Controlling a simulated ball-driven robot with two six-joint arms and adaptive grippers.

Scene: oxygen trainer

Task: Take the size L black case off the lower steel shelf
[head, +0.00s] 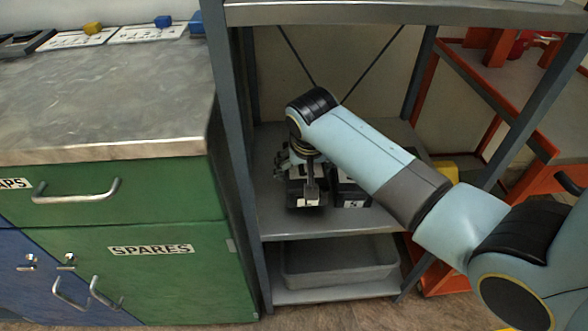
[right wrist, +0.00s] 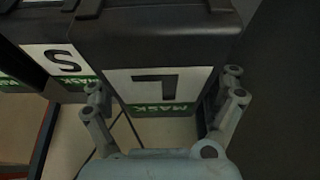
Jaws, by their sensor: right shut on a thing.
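The size L black case (right wrist: 165,40) fills the middle of the right wrist view, its white and green label reading L and MASK. In the head view this black case (head: 297,198) is at the left of the steel shelf board (head: 285,224), partly hidden by my gripper. My right gripper (head: 311,196) reaches down to it, and in the right wrist view its fingers (right wrist: 163,108) are closed on both sides of the case. I cannot tell whether the case touches the board. My left gripper is out of view.
A black case marked S (head: 352,190) stands just right of the L case. A grey bin (head: 340,268) sits on the board below. A steel upper board (head: 380,13) and posts frame the shelf. A green cabinet (head: 140,262) stands left, an orange rack (head: 545,150) right.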

